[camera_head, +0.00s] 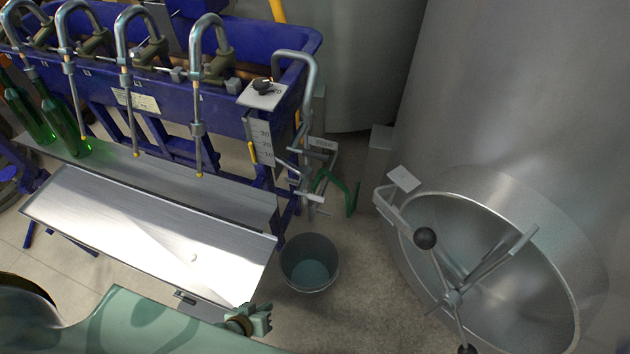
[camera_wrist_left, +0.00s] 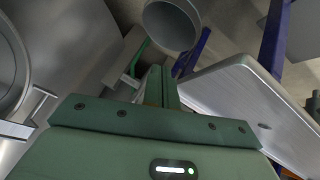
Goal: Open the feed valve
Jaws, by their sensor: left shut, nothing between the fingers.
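The feed valve appears to be the one with a green lever handle (camera_head: 352,198), on the pipework at the right end of the blue filler. The handle slants down to the right, and a small plate (camera_head: 322,143) sits above it, its lettering too small to read surely. A green bar, likely the same handle (camera_wrist_left: 139,57), shows in the left wrist view beyond the fingers. My left gripper (camera_head: 264,319) is at the bottom of the head view, below and left of the handle and apart from it. Its fingers (camera_wrist_left: 162,82) are shut and empty. My right gripper is not in view.
A grey bucket (camera_head: 309,263) stands on the floor below the valve. The metal drip tray (camera_head: 150,235) lies left of it. The blue filler (camera_head: 210,107) with bent spouts is behind. A tank with an open round hatch (camera_head: 590,290) fills the right. Green bottles (camera_head: 62,120) stand at left.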

